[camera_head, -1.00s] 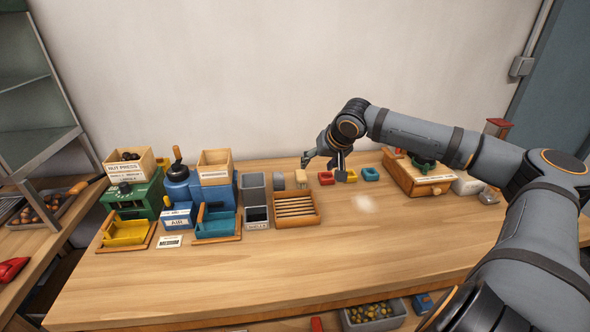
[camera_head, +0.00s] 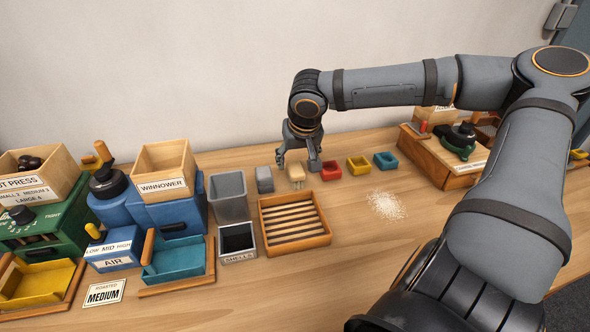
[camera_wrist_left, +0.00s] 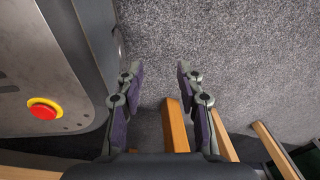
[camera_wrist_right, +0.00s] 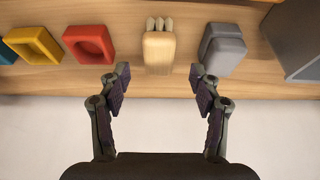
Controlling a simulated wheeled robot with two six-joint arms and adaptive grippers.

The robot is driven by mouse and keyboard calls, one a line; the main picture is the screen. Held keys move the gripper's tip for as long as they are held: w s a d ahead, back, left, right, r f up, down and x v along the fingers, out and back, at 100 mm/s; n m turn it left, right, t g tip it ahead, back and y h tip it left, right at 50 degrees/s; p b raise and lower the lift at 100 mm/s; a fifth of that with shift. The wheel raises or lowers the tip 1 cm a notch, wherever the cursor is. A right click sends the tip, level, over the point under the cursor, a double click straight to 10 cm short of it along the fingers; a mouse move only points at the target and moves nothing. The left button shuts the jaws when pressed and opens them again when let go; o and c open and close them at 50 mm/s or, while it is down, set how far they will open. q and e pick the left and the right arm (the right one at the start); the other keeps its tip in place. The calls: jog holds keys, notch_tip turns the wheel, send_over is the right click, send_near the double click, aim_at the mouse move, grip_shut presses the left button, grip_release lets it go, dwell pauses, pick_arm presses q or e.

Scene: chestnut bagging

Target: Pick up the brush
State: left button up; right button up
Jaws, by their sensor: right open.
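The brush (camera_head: 296,175) is a small pale wooden block with light bristle tufts, standing at the back of the table between a grey block and a red bowl. It also shows in the right wrist view (camera_wrist_right: 159,52), at top centre between the fingers. My right gripper (camera_head: 298,166) is open and empty right at the brush, with its fingers spread to either side in the head view. In the right wrist view its fingertips (camera_wrist_right: 160,76) lie just below the brush, and I see no grip on it. My left gripper (camera_wrist_left: 159,74) is open and empty above a grey floor.
The red bowl (camera_head: 331,170) and the grey block (camera_head: 264,180) stand close on either side of the brush. A slatted wooden tray (camera_head: 328,234) lies in front. Pale crumbs (camera_head: 386,205) are scattered on the table to the right. Yellow (camera_head: 358,164) and blue (camera_head: 385,160) bowls stand farther right.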

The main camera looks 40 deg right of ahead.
aim_at(296, 168)
jog(key=x, duration=0.5)
jog(key=shift+w+d+f+b, duration=0.15)
jog(key=shift+f+b, duration=0.15)
jog(key=shift+b, duration=0.1)
jog(key=shift+r, duration=0.1)
jog(key=shift+c, duration=0.3)
jog(key=c, duration=1.2)
